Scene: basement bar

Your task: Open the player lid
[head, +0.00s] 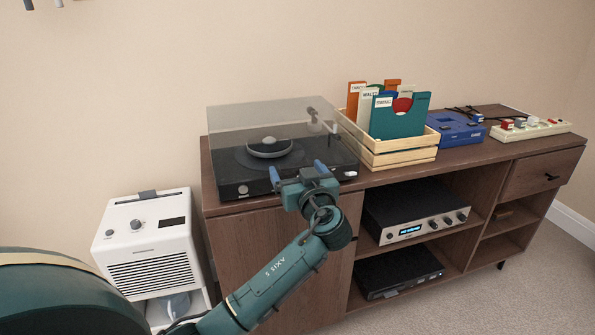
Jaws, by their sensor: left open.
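The record player (240,188) is a low black unit on the left end of the wooden cabinet. Its smoky see-through lid (255,115) shows against the wall over the back of the player; I cannot tell its exact angle. A dark platter with a round grey piece (269,148) and a tonearm show in the player. My left gripper (297,171) is open, its two blue fingertips apart at the player's front edge. Nothing shows between them, and I cannot tell if they touch the player or lid.
A wooden crate (398,157) with upright coloured sleeves stands close right of the player. A blue box (455,128) and a cream panel with knobs (530,129) lie farther right. An amplifier (415,215) sits on a shelf below. A white appliance (148,245) stands left of the cabinet.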

